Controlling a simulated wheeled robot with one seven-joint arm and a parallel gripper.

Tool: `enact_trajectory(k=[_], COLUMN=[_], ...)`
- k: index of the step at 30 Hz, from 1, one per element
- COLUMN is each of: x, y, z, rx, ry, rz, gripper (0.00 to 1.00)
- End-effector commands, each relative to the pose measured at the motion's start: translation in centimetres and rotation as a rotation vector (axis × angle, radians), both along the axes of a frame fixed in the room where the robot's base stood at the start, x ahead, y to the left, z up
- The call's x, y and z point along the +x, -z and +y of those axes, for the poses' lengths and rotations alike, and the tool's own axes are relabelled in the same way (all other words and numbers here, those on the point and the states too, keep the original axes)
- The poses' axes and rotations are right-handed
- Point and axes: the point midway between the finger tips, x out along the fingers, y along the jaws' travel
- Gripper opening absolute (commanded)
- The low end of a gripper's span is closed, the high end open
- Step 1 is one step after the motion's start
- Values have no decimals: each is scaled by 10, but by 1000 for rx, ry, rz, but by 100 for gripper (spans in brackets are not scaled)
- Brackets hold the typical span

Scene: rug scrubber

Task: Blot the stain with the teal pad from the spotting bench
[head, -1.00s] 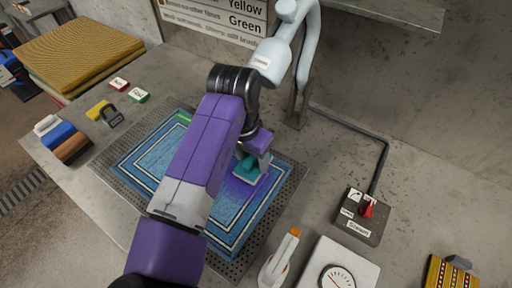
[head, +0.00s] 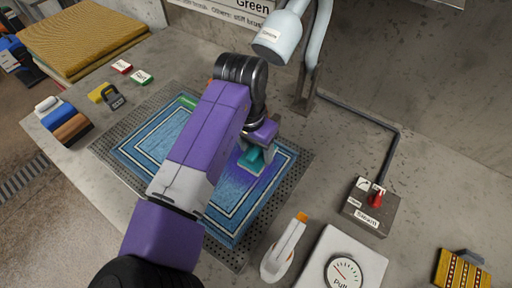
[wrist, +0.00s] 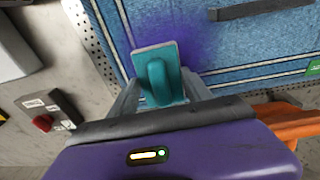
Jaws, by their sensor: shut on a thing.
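My gripper (head: 258,146) is shut on the teal pad (head: 254,160) by its upright handle. The pad also shows between the fingers in the wrist view (wrist: 160,82). The pad is over the blue bordered rug (head: 150,152), at the purple stain (head: 262,179). In the wrist view the stain (wrist: 196,40) spreads on the rug beside and beyond the pad. Whether the pad touches the rug or hovers just above it, I cannot tell. The pad's underside is hidden, and my arm covers the middle of the rug.
The rug lies on a perforated plate on the bench. A pale steam nozzle (head: 278,38) hangs behind my gripper. A box with a red knob (head: 370,207), a white handheld tool (head: 285,248) and a gauge (head: 342,268) stand right. Coloured pads (head: 62,120) lie at left.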

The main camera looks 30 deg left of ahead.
Motion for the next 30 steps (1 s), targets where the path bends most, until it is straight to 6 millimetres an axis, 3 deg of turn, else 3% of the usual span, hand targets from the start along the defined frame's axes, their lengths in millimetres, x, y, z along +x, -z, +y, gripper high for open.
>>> enact_trajectory(k=[30], x=[0], y=[12], z=[0], rx=[0], ry=[0], rz=[-1], gripper=[22])
